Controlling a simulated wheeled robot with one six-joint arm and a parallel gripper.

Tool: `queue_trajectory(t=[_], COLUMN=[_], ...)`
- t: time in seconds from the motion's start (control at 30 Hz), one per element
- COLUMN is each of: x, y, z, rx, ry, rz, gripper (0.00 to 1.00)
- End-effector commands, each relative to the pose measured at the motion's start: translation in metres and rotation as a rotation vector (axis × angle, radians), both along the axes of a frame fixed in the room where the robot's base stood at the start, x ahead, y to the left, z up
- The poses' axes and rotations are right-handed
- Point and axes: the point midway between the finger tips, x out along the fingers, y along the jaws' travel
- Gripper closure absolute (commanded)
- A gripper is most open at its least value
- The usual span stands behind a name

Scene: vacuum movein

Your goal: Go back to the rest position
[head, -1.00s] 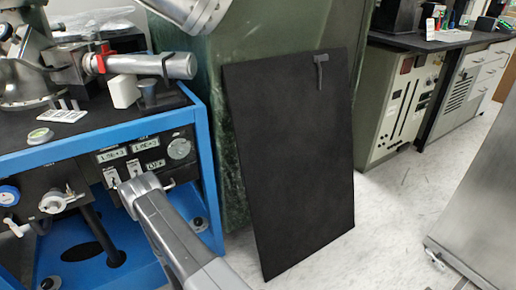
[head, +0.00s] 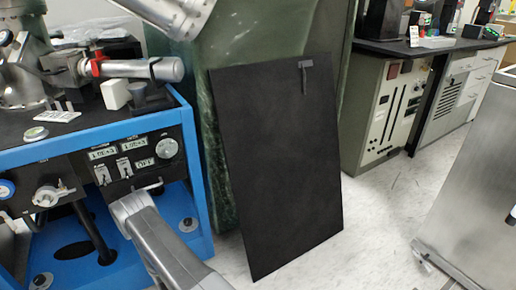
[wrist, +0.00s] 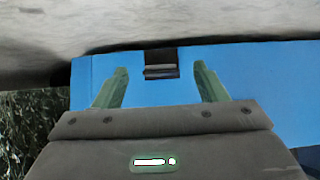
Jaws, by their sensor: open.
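My gripper (wrist: 160,78) shows in the wrist view as two green fingers spread apart with nothing held between them. Beyond the fingertips is a flat blue surface (wrist: 225,62) with a small dark slot (wrist: 161,63) in it. My grey arm runs through the lower left of the head view, in front of the blue-framed vacuum cart (head: 205,200). The fingers cannot be made out in the head view. The cart's dark control panel (head: 138,163) carries lit readouts, switches and a round dial.
A black board (head: 275,165) leans against a green cabinet (head: 215,80) right of the cart. A steel box (head: 475,190) stands at the right edge. A bench (head: 430,50) with equipment is at the back right. White floor (head: 375,225) lies open between board and box.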

Motion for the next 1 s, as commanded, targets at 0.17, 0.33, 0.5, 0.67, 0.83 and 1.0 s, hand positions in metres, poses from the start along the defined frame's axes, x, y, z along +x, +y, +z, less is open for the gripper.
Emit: queue_trajectory(t=[0.17, 0.33, 0.5, 0.67, 0.83, 1.0], x=[-0.022, -0.04, -0.051, -0.055, -0.055, -0.055], y=[-0.013, -0.024, -0.031, -0.033, -0.034, -0.034], z=[0.029, 0.048, 0.06, 0.064, 0.064, 0.064], rx=[-0.002, -0.003, -0.002, -0.001, -0.001, -0.001], ry=[0.002, 0.002, 0.001, 0.0, 0.001, 0.001], rz=[0.002, 0.001, 0.001, 0.001, 0.0, 0.0], gripper=[0.35, 0.35, 0.35, 0.35, 0.35, 0.35])
